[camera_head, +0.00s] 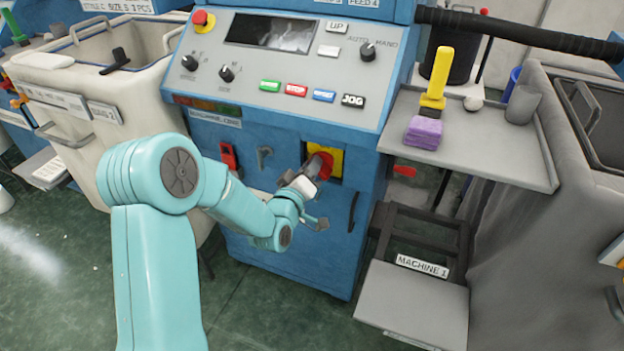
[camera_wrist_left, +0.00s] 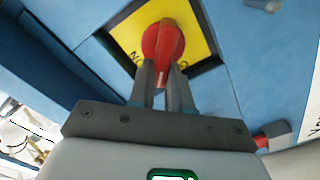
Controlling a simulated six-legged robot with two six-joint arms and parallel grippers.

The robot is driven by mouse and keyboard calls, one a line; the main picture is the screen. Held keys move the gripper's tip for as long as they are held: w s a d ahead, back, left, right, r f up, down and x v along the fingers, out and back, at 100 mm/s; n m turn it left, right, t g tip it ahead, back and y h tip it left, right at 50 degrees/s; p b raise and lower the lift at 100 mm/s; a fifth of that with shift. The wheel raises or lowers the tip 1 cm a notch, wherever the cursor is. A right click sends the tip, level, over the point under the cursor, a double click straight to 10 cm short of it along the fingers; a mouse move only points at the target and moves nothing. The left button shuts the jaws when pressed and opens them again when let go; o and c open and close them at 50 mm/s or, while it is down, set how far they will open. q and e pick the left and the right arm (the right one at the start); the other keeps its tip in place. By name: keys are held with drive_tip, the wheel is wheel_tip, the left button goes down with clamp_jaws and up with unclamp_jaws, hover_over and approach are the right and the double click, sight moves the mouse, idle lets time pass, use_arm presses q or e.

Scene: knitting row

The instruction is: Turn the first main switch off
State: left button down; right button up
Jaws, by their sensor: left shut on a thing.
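The main switch is a red rotary knob (camera_head: 321,164) on a yellow plate (camera_head: 337,160), set in the blue front of the knitting machine (camera_head: 290,235). My left gripper (camera_head: 309,180) reaches it from the left and front. The fingers of my left gripper (camera_wrist_left: 165,78) are shut on the knob's handle, one on each side. Lettering on the plate is partly hidden by the fingers. My right gripper is not in view.
Above is a control panel (camera_head: 290,60) with knobs and buttons. A grey shelf (camera_head: 480,150) at right holds a yellow-handled tool (camera_head: 437,78), a purple block (camera_head: 424,132) and a grey cup (camera_head: 522,104). A cream bin (camera_head: 95,85) stands left, a grey bin (camera_head: 540,220) right.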

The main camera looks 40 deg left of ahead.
use_arm(q)
drive_tip(key=shift+a+f+n+b, duration=0.1)
drive_tip(key=shift+f+n+b, duration=0.1)
drive_tip(key=shift+n+b, duration=1.4)
drive_tip(key=shift+a+f+n+b, duration=0.15)
drive_tip(key=shift+n+b, duration=1.1)
drive_tip(key=shift+b, duration=0.7)
drive_tip(key=shift+a+f+n+b, duration=0.1)
drive_tip(key=shift+f+n+b, duration=0.1)
drive_tip(key=shift+n+b, duration=1.4)
drive_tip(key=c, duration=1.1)
unclamp_jaws()
drive_tip(key=shift+o, duration=0.2)
drive_tip(key=shift+d, duration=0.1)
